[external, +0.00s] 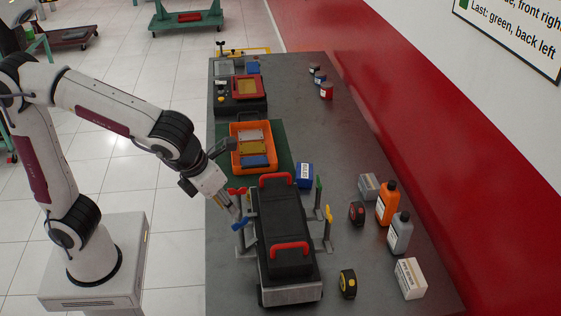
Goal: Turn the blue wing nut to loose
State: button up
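The blue wing nut (241,223) sits on an upright post at the front left of the black engine block (284,226). My gripper (231,207) reaches in from the left and points down. Its fingertips are just above and behind the blue wing nut, close to it; I cannot tell whether they touch. The fingers are small here, and I cannot tell how far apart they are. The way the blue wing nut is turned is too small to read.
A red wing nut (237,191) stands close behind my fingers. Green (319,184) and yellow (328,213) wing nuts stand right of the block. Red handles (289,248) rise from its top. An orange tray (239,166) lies behind. Bottles (387,204) and boxes stand right.

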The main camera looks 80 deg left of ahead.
jog(key=shift+f, duration=0.1)
jog(key=shift+x, duration=3.8)
grip_shut()
